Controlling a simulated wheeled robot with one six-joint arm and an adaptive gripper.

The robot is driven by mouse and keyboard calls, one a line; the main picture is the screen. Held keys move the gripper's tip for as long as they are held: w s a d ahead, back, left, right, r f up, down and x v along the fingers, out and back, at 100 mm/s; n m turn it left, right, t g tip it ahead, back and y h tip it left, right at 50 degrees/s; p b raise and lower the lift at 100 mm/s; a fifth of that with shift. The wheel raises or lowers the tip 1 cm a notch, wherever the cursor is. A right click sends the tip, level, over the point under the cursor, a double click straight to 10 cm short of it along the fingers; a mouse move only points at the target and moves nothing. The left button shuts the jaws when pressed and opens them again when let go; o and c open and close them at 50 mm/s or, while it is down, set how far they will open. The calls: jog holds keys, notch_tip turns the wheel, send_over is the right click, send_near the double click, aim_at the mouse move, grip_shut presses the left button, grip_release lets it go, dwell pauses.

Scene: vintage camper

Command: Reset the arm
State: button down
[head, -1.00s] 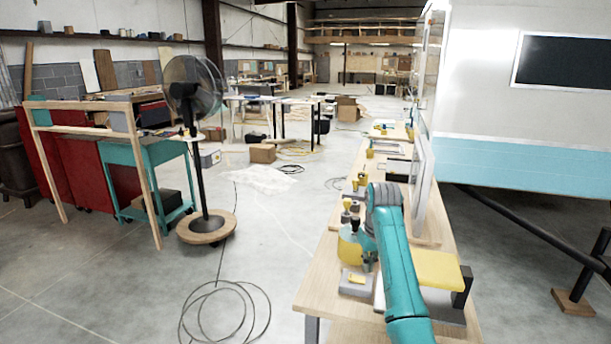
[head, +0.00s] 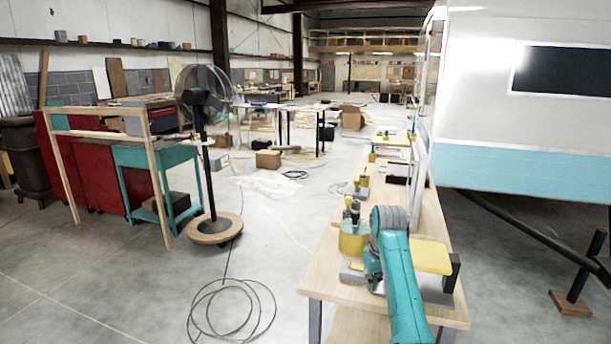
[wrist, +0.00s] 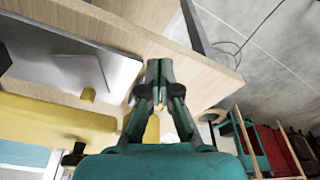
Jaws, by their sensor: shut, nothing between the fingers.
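My teal arm (head: 402,285) reaches forward over the wooden workbench (head: 330,262) in the head view. Its gripper is mostly hidden there behind the arm and elbow. In the wrist view my gripper (wrist: 160,66) is shut and empty, its dark teal fingers together. Behind the fingers is the pale wood of the bench (wrist: 150,45). No object is in the fingers.
On the bench are a yellow tin (head: 353,240) and a yellow-topped block (head: 430,257), close beside my arm. A camper (head: 520,160) stands at the right. A fan (head: 208,150) and coiled cable (head: 235,305) stand left.

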jog(key=s+f+t, duration=0.2)
jog(key=s+f, duration=0.3)
jog(key=f, duration=0.7)
jog(key=s+f+t, duration=0.1)
jog(key=s+f, duration=0.4)
jog(key=f, duration=0.6)
jog(key=s+f+t, duration=0.1)
jog(key=s+f, duration=0.2)
jog(key=s, duration=0.4)
jog(key=s+f+m+t, duration=0.1)
jog(key=s+f, duration=0.3)
jog(key=s, duration=0.3)
jog(key=s+f+t, duration=0.1)
jog(key=s+f, duration=0.2)
jog(key=s, duration=0.4)
jog(key=s+r+m+t, duration=0.1)
jog(key=s+r+t, duration=0.15)
jog(key=s, duration=0.75)
jog(key=s+r+t, duration=0.1)
jog(key=s+r, duration=0.3)
jog(key=s, duration=0.7)
jog(key=s+r+t, duration=0.3)
jog(key=s+r, duration=1.1)
jog(key=r, duration=0.5)
jog(key=shift+s+r, duration=0.2)
jog(key=shift+r, duration=0.05)
